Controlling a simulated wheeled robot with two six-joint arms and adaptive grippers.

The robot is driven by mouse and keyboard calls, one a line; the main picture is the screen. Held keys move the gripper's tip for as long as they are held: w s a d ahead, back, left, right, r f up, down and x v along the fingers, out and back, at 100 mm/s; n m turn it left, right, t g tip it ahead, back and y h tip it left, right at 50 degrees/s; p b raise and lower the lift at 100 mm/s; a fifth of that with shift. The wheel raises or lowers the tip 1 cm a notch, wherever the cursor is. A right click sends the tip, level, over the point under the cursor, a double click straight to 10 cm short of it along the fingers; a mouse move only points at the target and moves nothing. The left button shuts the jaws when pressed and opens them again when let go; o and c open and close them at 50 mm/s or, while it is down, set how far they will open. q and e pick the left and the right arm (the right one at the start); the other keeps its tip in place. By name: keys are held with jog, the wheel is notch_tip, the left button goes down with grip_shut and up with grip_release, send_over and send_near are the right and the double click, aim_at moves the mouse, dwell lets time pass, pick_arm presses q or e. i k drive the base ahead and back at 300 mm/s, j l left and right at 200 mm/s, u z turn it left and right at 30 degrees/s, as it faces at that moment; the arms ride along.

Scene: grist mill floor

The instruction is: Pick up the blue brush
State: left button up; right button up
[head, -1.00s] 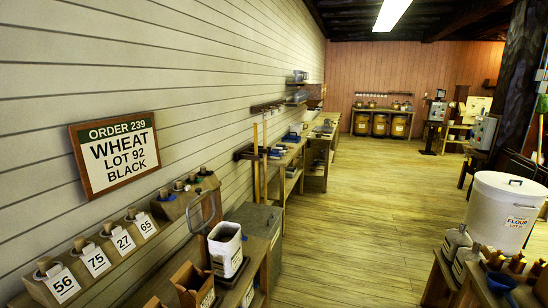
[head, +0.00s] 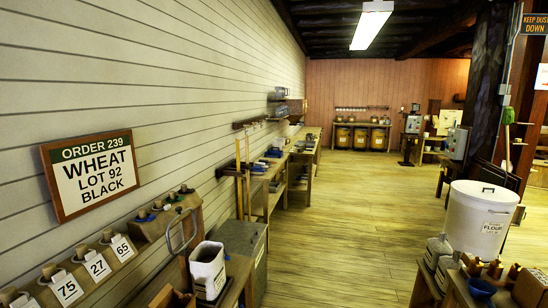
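I cannot make out a blue brush for certain. Small blue items (head: 274,153) lie on the wooden bench along the left wall, too small to tell what they are. A blue bowl (head: 482,288) stands on the low table at the lower right; it is not a brush. Neither of my grippers is in view.
An order sign (head: 90,174) hangs on the left wall above a rack with numbered tags. A grey bin (head: 240,240) stands beside the bench. A white flour drum (head: 480,220) stands at the right. The plank floor (head: 345,240) between is clear.

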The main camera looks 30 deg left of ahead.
aim_at(256, 170)
jog(key=i+u, duration=0.1)
jog(key=i, duration=0.4)
jog(key=i+l+u, duration=0.1)
jog(key=i, duration=0.35)
jog(key=i+l+u, duration=0.1)
jog(key=i, duration=0.4)
jog(key=i+u, duration=0.1)
jog(key=i, duration=1.3)
jog(key=i+l+u, duration=0.1)
jog(key=i, duration=1.25)
jog(key=i+u, duration=0.45)
jog(key=i+l+u, duration=0.2)
jog(key=i+u, duration=0.2)
jog(key=i+l+u, duration=0.3)
jog(key=i+u, duration=0.15)
jog(key=i, duration=0.1)
